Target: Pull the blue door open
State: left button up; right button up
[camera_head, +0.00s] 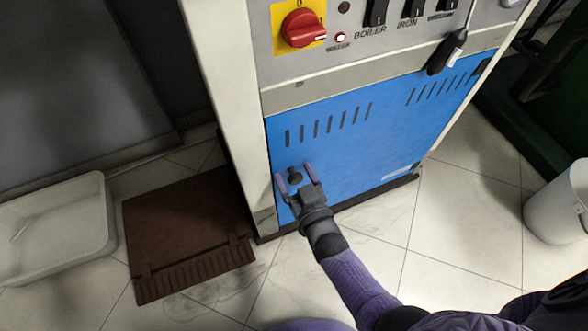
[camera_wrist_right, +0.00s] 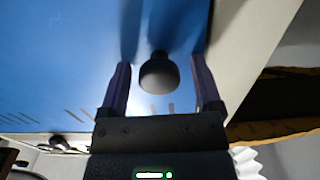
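The blue door (camera_head: 350,135) is the lower front panel of the boiler cabinet. It sits flush in its frame and looks shut. A dark round knob (camera_head: 295,177) sticks out near its lower left corner. My right gripper (camera_head: 294,172) is open at the door, with one finger on each side of the knob. In the right wrist view the knob (camera_wrist_right: 159,74) stands between the two spread fingers, with a visible gap on both sides. The blue door (camera_wrist_right: 60,60) fills much of that view. My left gripper is not in view.
A control panel with a red switch (camera_head: 302,27) is above the door, and a black handheld piece (camera_head: 447,52) hangs there. A brown mat (camera_head: 185,233) and a pale tray (camera_head: 58,228) lie to the left. A white bin (camera_head: 556,206) stands right. Floor before the door is clear.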

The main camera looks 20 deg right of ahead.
grip_shut()
jog(key=shift+s, duration=0.15)
